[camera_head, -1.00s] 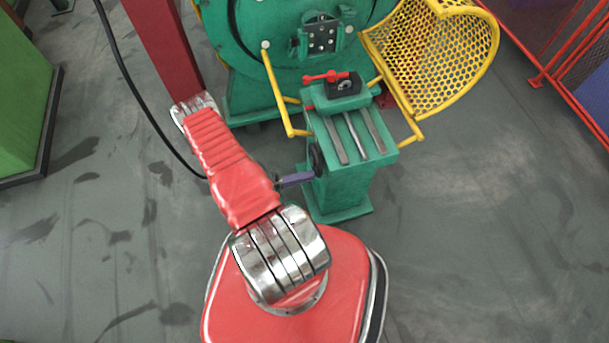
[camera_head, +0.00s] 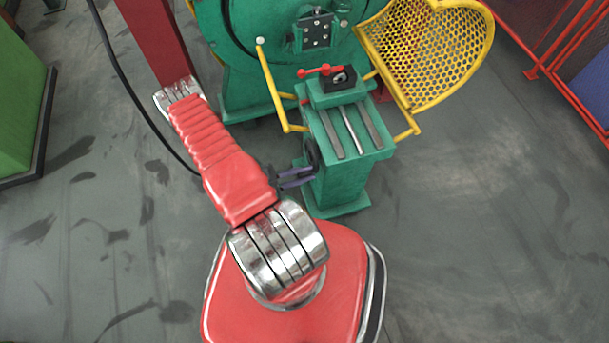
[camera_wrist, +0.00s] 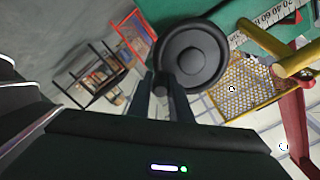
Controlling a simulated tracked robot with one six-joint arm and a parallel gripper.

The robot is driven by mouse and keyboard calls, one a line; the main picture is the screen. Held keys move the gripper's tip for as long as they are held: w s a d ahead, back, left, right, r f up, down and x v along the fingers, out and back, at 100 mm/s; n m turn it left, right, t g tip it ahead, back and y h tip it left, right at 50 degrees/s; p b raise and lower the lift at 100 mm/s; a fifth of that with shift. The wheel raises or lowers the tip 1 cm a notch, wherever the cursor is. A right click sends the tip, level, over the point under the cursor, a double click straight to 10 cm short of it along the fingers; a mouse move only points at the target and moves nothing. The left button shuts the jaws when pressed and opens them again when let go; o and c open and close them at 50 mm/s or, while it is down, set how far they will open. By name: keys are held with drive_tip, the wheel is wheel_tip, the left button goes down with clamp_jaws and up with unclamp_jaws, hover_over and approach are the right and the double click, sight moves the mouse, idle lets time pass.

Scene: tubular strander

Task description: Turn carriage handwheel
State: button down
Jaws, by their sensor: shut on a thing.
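The carriage handwheel (camera_wrist: 192,55) is a dark round disc with a raised hub, on the side of the green carriage stand. In the head view the wheel (camera_head: 313,154) shows edge-on at the stand's left side. My gripper (camera_wrist: 164,92) is at the wheel's rim, shut on its small dark handle (camera_wrist: 163,88), whose round end shows between the two fingers. In the head view my gripper (camera_head: 297,178) reaches from the red arm to the lower part of the wheel; the handle is hidden there.
The green carriage (camera_head: 366,156) has grey rails and a red-handled clamp (camera_head: 327,71) on top. A yellow mesh guard (camera_head: 428,50) and yellow bar (camera_head: 271,90) stand near it. A red fence (camera_head: 560,90) is at the right. A black cable hangs left; grey floor around is open.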

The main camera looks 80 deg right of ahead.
drive_tip(key=shift+s+a+r+n, duration=0.15)
drive_tip(key=shift+r+n, duration=0.25)
drive_tip(key=shift+n, duration=0.4)
drive_tip(key=c, duration=1.6)
unclamp_jaws()
drive_tip(key=shift+w, duration=0.25)
drive_tip(key=shift+w+a, duration=0.1)
drive_tip(key=shift+w, duration=0.35)
drive_tip(key=v, duration=1.2)
drive_tip(key=shift+w+a, duration=0.15)
drive_tip(key=shift+w, duration=0.1)
